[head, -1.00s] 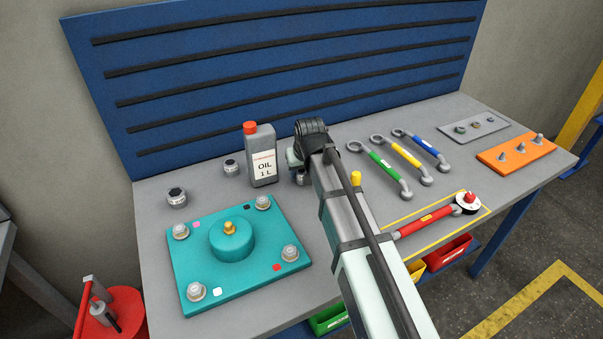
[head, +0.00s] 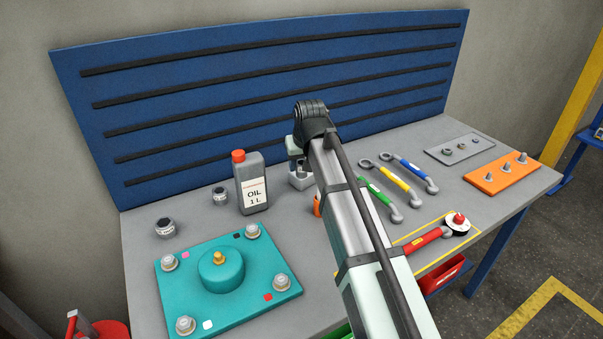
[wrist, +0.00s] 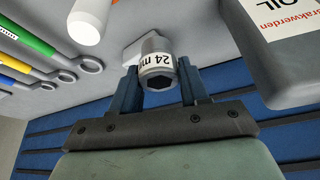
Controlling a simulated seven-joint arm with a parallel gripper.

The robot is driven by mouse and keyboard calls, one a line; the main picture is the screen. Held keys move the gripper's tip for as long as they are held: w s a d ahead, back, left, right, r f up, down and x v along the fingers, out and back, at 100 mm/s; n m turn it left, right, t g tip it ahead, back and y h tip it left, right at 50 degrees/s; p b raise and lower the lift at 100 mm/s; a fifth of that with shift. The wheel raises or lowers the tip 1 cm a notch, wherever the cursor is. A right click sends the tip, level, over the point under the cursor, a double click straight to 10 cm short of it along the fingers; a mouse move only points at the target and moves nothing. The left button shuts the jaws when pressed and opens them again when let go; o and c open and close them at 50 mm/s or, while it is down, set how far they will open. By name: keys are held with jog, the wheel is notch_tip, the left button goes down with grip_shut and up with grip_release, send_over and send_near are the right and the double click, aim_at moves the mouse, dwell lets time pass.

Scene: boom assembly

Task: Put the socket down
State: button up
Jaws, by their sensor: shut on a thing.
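The socket (wrist: 159,64) is a short grey cylinder with a white band marked "24 m", the rest of the mark being cut off. In the wrist view it sits between the two blue fingers of my gripper (wrist: 160,80), which are shut on it. A pale grey block (wrist: 143,45) lies just behind the socket; I cannot tell whether they touch. In the head view my gripper (head: 298,165) is at the back of the bench, right of the oil bottle, over a pale block (head: 301,181). The arm largely hides the socket there.
The oil bottle (head: 252,184) stands close left of my gripper. Two other sockets (head: 165,228) (head: 220,196) stand further left, behind the teal plate (head: 220,305). Coloured wrenches (head: 396,185) lie right of my arm. A white cylinder with an orange end (wrist: 87,22) is near the gripper.

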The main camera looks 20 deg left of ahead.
jog(key=w+a+r, duration=0.2)
jog(key=w+r, duration=0.2)
jog(key=w, duration=0.7)
jog(key=shift+s+a+f, duration=0.1)
jog(key=shift+f, duration=2.4)
jog(key=shift+s+a+f, duration=0.1)
jog(key=shift+f, duration=2.35)
jog(key=shift+f, duration=0.15)
jog(key=o, duration=1.2)
jog(key=shift+c, duration=0.2)
jog(key=v, duration=1.2)
jog(key=shift+w, duration=0.1)
